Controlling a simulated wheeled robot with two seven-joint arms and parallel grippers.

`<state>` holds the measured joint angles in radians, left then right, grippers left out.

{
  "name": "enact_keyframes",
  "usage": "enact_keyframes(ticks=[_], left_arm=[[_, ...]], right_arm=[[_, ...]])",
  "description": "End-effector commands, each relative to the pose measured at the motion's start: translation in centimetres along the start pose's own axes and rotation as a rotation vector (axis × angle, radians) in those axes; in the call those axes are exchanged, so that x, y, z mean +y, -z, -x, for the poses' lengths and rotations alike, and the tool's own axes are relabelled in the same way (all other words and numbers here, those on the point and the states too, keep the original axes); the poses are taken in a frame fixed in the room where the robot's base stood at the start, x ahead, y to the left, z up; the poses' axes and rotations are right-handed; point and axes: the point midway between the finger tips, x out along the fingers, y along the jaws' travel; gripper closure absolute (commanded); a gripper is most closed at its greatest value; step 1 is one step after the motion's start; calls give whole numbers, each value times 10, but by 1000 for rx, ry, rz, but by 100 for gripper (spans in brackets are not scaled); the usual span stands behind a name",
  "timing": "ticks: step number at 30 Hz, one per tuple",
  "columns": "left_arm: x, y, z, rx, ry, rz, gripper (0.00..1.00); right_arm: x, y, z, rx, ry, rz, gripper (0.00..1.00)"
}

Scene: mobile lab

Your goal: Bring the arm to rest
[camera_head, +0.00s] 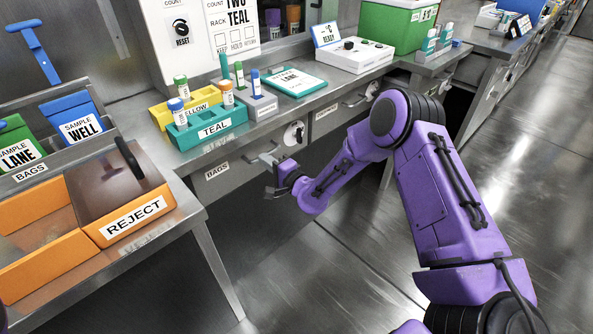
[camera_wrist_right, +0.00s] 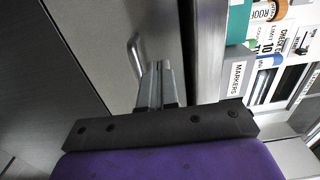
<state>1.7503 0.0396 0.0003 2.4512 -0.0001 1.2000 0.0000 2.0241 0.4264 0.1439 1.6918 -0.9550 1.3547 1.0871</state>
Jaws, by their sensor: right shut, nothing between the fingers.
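My right arm (camera_head: 420,180) is purple and reaches from the lower right towards the bench front. My right gripper (camera_head: 272,178) is at the drawer fronts, below the bench top and close to a drawer handle. In the right wrist view the gripper's fingers (camera_wrist_right: 160,86) are together with nothing between them. A metal bar handle (camera_wrist_right: 136,58) stands just beside the fingertips there; I cannot tell if they touch it. My left gripper does not show.
An orange REJECT bin (camera_head: 140,215) stands at the left. A teal rack (camera_head: 207,130) and a yellow rack (camera_head: 160,112) hold capped tubes. A white device (camera_head: 355,56) and a green box (camera_head: 398,25) stand farther back. The floor (camera_head: 350,285) beside the bench is clear.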

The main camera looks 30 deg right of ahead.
Motion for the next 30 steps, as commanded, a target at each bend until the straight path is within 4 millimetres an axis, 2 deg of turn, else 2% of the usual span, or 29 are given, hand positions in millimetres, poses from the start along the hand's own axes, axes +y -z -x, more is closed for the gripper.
enact_keyframes(ticks=[3, 7, 11, 17, 20, 21, 23, 24, 26, 27, 29, 30], left_arm=[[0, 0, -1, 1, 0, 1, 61], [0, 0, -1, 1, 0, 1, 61], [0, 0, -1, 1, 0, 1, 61], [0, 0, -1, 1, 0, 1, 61], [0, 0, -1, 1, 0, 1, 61], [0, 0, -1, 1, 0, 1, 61], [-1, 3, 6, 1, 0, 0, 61], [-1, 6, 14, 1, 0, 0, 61], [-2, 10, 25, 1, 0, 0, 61], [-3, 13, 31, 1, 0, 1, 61], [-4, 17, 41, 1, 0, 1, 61], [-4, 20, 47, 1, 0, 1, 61]], right_arm=[[2, 6, 35, 11, -4, -3, 100], [2, 8, 61, 16, -4, -2, 100], [3, 7, 72, 15, -5, -1, 100], [3, 6, 73, 12, -5, 12, 100], [11, 9, 75, 38, -46, 142, 100], [25, 13, 84, 81, -117, 225, 100], [58, 2, 114, 111, -311, 372, 100], [79, -7, 140, 101, -452, 459, 100], [108, -21, 186, 64, -654, 573, 100], [122, -29, 219, 29, -779, 637, 100], [137, -40, 270, -33, -955, 722, 100], [142, -46, 304, -76, -1059, 768, 100]])
